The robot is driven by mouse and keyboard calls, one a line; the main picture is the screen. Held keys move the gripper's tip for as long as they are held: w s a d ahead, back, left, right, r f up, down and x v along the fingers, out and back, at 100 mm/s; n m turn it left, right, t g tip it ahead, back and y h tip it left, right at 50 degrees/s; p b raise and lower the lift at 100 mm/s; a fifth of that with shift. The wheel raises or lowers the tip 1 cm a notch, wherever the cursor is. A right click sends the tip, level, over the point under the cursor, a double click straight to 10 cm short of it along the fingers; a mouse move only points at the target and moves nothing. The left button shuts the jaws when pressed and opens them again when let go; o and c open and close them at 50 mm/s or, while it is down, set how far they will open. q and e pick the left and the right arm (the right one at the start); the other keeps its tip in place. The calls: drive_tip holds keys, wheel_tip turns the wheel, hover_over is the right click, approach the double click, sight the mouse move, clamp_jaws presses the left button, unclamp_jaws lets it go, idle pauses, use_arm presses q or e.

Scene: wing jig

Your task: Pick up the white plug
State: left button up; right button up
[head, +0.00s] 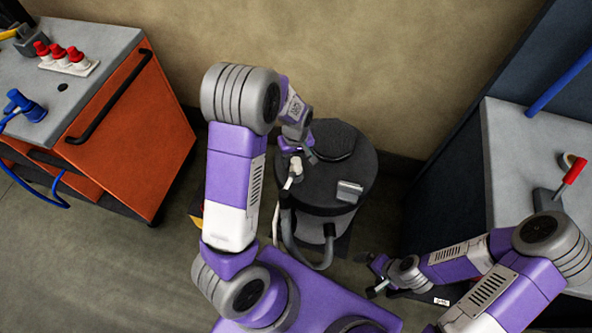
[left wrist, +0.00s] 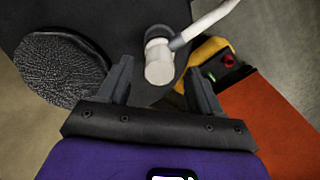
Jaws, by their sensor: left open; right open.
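The white plug (head: 296,166) is at the left edge of a black round-topped unit (head: 352,205). In the left wrist view the plug (left wrist: 159,68) has a white round end, a grey collar and a white cable bending up to the right. My left gripper (head: 299,153) is open just above the plug. In the left wrist view the plug shows between and slightly beyond the fingertips of my left gripper (left wrist: 158,77), with gaps on both sides. Whether the fingers are level with it is unclear. My right gripper (head: 371,277) is open and empty, low in front of the right bench.
An orange cabinet (head: 135,135) stands left, with red-topped plugs (head: 60,54) and a blue plug (head: 24,106) on top. A grey bench (head: 510,150) holds a red-handled tool (head: 572,173) at right. A yellow box with a red button (left wrist: 212,62) is near the plug.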

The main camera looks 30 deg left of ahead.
use_arm(q)
wheel_tip(320, 180, down, 2)
drive_tip(key=shift+f, duration=0.2)
drive_tip(key=shift+r, duration=0.1)
drive_tip(key=c, duration=1.1)
wheel_tip(320, 180, up, 10)
drive_tip(key=p, duration=0.3)
drive_tip(key=shift+r+p, duration=1.5)
